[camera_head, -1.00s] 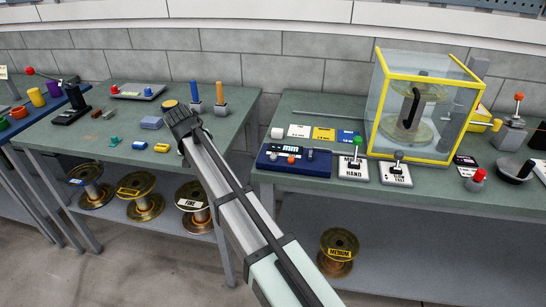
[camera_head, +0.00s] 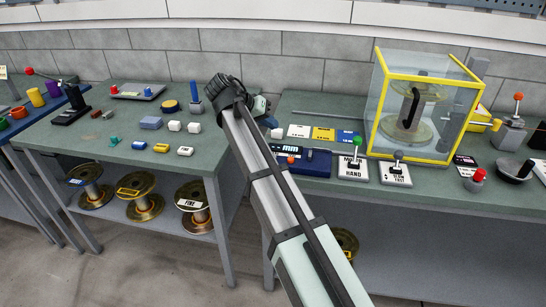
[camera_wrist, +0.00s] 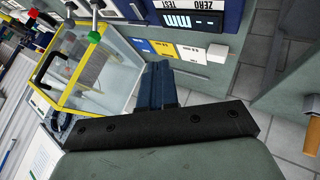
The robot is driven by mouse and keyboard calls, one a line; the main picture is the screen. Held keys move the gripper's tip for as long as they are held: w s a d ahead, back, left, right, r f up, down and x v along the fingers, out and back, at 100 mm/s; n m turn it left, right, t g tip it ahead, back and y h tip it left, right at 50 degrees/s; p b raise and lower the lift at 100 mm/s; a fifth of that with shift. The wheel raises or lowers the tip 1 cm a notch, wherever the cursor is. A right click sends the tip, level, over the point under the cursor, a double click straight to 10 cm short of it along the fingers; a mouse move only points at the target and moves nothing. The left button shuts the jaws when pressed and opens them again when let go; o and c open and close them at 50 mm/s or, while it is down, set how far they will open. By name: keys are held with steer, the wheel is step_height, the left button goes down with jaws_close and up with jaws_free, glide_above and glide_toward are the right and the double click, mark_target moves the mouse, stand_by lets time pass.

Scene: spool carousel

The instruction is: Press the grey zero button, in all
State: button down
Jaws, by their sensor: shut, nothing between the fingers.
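The blue gauge box (camera_head: 318,164) with its lit mm display (camera_head: 290,149) stands near the front left of the right bench. An orange-red button (camera_head: 291,160) shows on it. My arm covers the box's left end, and I cannot make out the grey zero button there. In the wrist view, the display (camera_wrist: 190,23) and a white ZERO TEST label (camera_wrist: 187,4) are at the top edge, with the buttons cut off. My gripper (camera_wrist: 158,68) is shut and empty, above the bench beside the box. It also shows in the head view (camera_head: 265,115).
A white block (camera_head: 277,133) stands behind the box; it also shows in the wrist view (camera_wrist: 217,53). White, yellow and blue cards (camera_head: 323,134) lie beside it. Lever plates (camera_head: 353,169) and the yellow-framed clear case (camera_head: 420,105) stand to the right.

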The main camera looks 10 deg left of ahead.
steer(key=shift+f, duration=4.45)
steer(key=shift+f, duration=0.9)
steer(key=shift+r, duration=0.95)
steer(key=shift+r, duration=0.1)
steer(key=shift+r, duration=2.4)
